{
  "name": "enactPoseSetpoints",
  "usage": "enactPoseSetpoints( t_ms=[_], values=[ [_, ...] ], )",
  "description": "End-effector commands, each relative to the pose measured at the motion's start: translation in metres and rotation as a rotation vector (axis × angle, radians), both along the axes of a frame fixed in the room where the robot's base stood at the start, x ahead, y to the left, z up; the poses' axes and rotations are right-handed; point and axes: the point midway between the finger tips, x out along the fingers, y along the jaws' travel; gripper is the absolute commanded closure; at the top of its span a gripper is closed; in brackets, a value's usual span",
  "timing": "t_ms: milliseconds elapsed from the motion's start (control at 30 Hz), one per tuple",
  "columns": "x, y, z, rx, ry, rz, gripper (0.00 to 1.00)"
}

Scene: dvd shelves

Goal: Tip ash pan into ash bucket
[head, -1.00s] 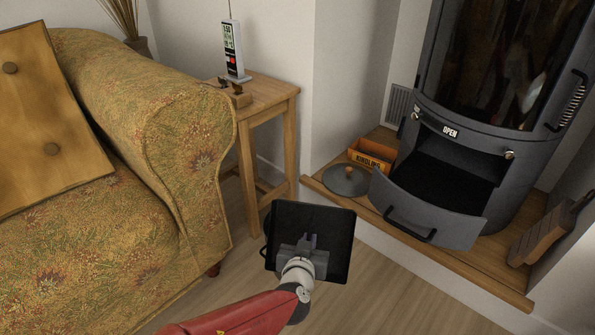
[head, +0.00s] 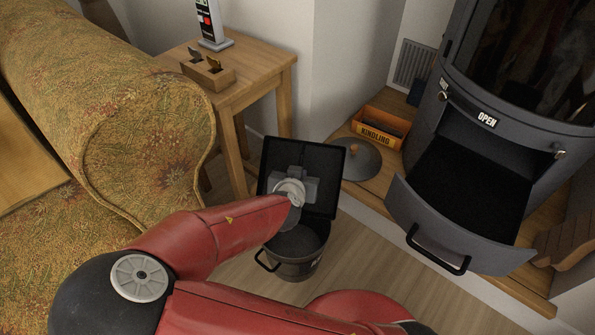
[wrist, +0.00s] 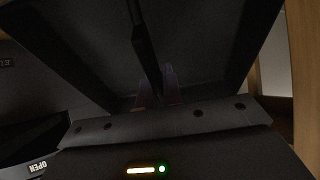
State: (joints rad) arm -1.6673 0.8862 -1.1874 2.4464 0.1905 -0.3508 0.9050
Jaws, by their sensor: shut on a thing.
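The ash pan (head: 322,162) is a black rectangular tray, tilted steeply with its far end raised. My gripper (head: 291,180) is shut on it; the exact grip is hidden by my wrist. The ash bucket (head: 298,268) is a dark round pail with a wire handle, standing upright on the floor directly below the pan. The pan's low edge is over or close to the bucket's mouth; I cannot tell whether they touch. In the wrist view the pan (wrist: 80,50) fills most of the picture and is very dark. I cannot see any ash.
A round grey lid (head: 360,162) with a wooden knob lies on the hearth beside the kindling box (head: 380,132). The stove's drawer (head: 455,235) is pulled out at the right. A patterned sofa (head: 130,130) and a wooden side table (head: 265,75) stand at the left.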

Motion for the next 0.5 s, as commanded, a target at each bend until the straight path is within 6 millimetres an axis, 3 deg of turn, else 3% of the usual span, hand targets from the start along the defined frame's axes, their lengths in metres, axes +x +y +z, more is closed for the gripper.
enactPoseSetpoints(
  t_ms=[233, 500],
  values=[
    [0.024, -0.005, -0.011, 0.046, 0.194, -0.004, 1.00],
    [0.037, -0.008, -0.025, 0.066, 0.349, -0.005, 1.00]
  ],
)
